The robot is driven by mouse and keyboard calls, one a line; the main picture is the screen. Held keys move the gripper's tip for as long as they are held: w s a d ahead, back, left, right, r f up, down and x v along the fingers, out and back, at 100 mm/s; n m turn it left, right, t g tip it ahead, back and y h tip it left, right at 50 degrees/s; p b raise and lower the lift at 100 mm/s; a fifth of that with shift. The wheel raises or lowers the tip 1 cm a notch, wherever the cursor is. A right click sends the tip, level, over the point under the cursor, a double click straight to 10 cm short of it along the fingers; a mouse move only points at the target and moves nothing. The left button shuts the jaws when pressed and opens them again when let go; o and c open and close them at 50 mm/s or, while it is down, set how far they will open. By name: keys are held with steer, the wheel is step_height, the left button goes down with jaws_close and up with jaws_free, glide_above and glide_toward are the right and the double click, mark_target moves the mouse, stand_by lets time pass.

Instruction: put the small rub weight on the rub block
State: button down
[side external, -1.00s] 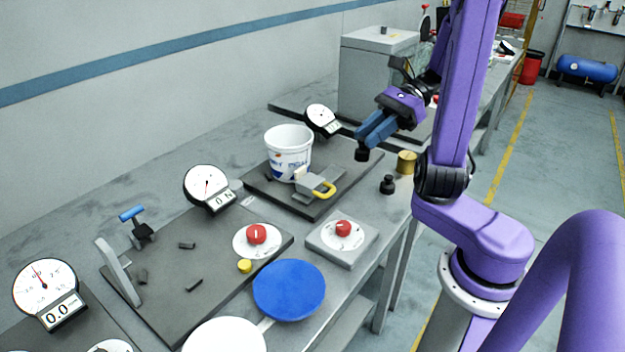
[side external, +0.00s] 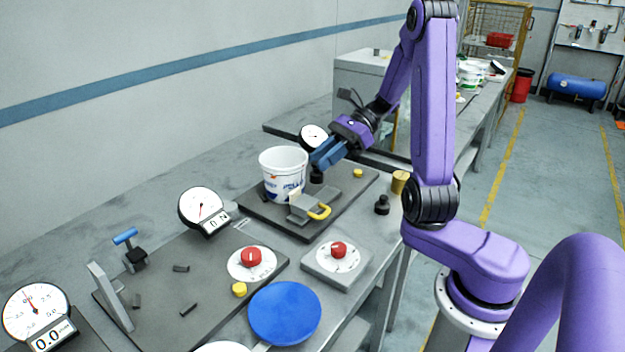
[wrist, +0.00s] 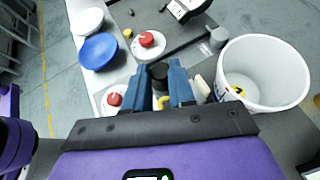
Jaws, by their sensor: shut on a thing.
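My gripper (side external: 318,164) has blue fingers and is shut on a small black weight (side external: 317,177). It holds the weight just right of the white bucket (side external: 283,172), behind a grey block (side external: 303,208) with a yellow handle (side external: 319,212); this looks like the rub block. In the wrist view, the black weight (wrist: 158,71) shows between the fingertips (wrist: 160,82). The yellow handle (wrist: 165,102) partly shows between the fingers there, with a cream piece (wrist: 201,86) beside it. The weight appears above the dark board, apart from the block.
A second black weight (side external: 382,206) and a brass cylinder (side external: 400,182) stand near the bench's right edge. A gauge (side external: 313,137) stands behind the bucket. A red-knob dial (side external: 339,252) is in front.

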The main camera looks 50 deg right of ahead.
steer(key=w+f, duration=0.2)
steer(key=f, duration=0.1)
steer(key=w+f, duration=0.1)
steer(key=shift+w+d+f, duration=0.2)
steer(key=shift+w+d, duration=0.05)
steer(key=shift+d, duration=0.05)
steer(key=shift+w+f, duration=0.1)
steer(key=shift+f, duration=1.55)
steer(key=shift+f, duration=0.15)
steer(key=c, duration=0.9)
jaws_free()
steer(key=shift+c, duration=0.2)
